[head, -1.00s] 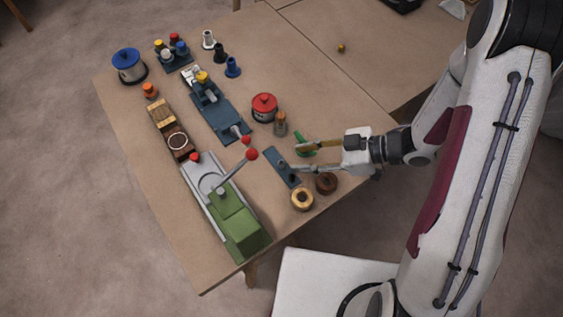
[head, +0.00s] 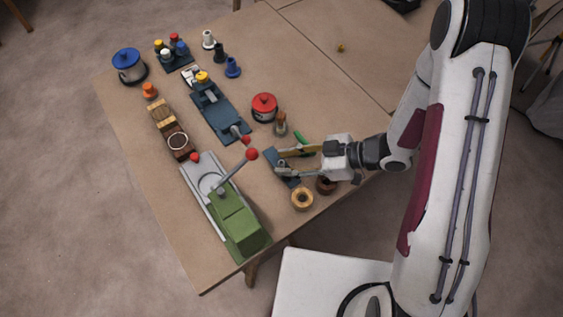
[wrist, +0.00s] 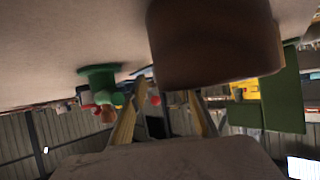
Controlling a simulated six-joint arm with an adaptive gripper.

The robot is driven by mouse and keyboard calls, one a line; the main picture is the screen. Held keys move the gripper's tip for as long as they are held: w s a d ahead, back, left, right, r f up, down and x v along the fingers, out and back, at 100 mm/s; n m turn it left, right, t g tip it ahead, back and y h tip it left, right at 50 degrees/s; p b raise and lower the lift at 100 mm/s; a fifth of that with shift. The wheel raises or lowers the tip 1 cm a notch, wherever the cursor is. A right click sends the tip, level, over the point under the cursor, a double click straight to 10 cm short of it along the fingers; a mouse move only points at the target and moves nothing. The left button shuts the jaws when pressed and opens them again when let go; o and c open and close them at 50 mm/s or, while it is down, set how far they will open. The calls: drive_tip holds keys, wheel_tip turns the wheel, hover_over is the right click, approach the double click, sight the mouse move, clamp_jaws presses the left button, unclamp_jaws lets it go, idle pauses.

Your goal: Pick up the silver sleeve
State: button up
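I cannot pick out the silver sleeve with certainty. A small pale, whitish flanged piece (head: 208,40) stands upright at the far side of the table, beside similar black (head: 219,53) and blue (head: 232,67) pieces. My gripper (head: 278,164) is low over a small dark blue plate (head: 292,182) near the table's right side, far from that pale piece. Its two fingers are apart, and I see nothing held. They partly hide the plate and whatever stands on it. In the wrist view my gripper (wrist: 160,118) also shows its fingers spread.
A tan ring (head: 302,199) and a brown ring (head: 326,186) lie close by my gripper. A red-lidded pot (head: 264,107), a wooden-handled piece (head: 280,124) and a green piece (head: 302,138) are near. A green machine with a red-knobbed lever (head: 236,222) stands left. The table's upper right is mostly clear.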

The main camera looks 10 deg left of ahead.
drive_tip(key=shift+a+f, duration=0.1)
drive_tip(key=shift+f, duration=0.2)
clamp_jaws()
drive_tip(key=shift+r, duration=0.1)
drive_tip(key=shift+r, duration=0.15)
wheel_tip(320, 180, up, 10)
idle(1.2)
idle(0.5)
